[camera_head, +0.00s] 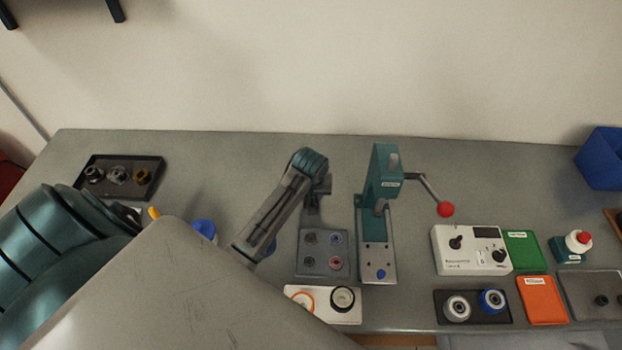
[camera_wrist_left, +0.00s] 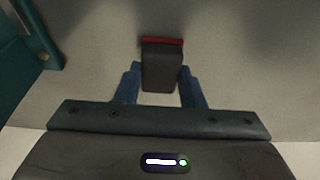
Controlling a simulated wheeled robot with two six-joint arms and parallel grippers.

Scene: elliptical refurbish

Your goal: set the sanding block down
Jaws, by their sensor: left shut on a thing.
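In the left wrist view, my left gripper (camera_wrist_left: 160,75) is shut on the sanding block (camera_wrist_left: 161,68). The block is dark grey with a red strip along its far edge, and sits between the two blue fingers. A plain grey surface shows behind it; I cannot tell whether the block touches it. In the head view, a large grey shape in the foreground covers much of the left front of the bench, and I cannot make out the left gripper or the block there. My right gripper is in neither view.
The grey bench (camera_head: 230,160) holds a dark parts tray (camera_head: 150,188), a teal press (camera_head: 385,175) with a red-knobbed lever, a white control box (camera_head: 470,262), green (camera_head: 524,252) and orange (camera_head: 542,300) pads, and a blue bin (camera_head: 602,160). The back of the bench is mostly clear.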

